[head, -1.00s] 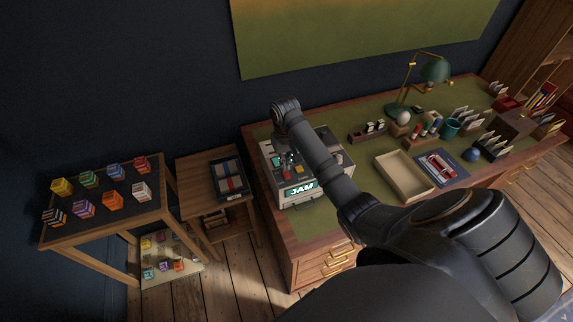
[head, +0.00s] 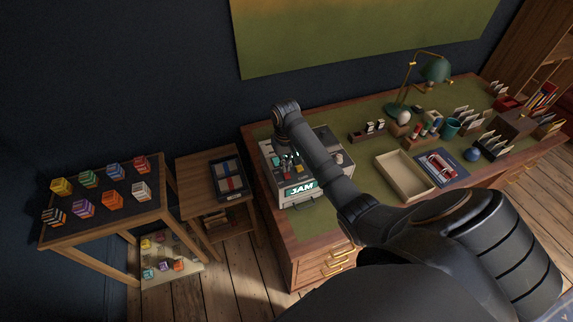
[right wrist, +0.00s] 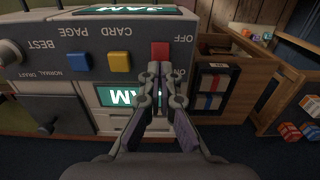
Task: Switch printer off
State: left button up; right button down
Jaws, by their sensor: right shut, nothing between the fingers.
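The printer (head: 282,198) stands on the left end of the desk, with a lit JAM sign (head: 301,188) on its front. In the right wrist view, its panel has a red button (right wrist: 160,50) beside the word OFF, a yellow button (right wrist: 119,61) and a blue button (right wrist: 82,62). My right gripper (head: 289,160) is over the printer's panel, partly hidden by my arm. In the right wrist view, the gripper (right wrist: 158,72) is shut and empty, its fingertips right at the red button; I cannot tell whether they touch it. My left gripper is not in view.
A cream tray (head: 405,192), a green lamp (head: 435,70) and several small items are on the desk right of the printer. A side table with a dark tray (head: 228,179) stands left of the desk. Farther left, a small table (head: 100,225) holds several coloured cubes.

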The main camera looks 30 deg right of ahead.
jog(key=shift+s+f, duration=0.1)
jog(key=shift+f, duration=0.75)
dwell(0.3)
notch_tip(320, 180, up, 2)
jog(key=shift+r+p, duration=0.1)
jog(key=shift+p, duration=1.15)
notch_tip(320, 180, up, 5)
jog(key=p, duration=0.6)
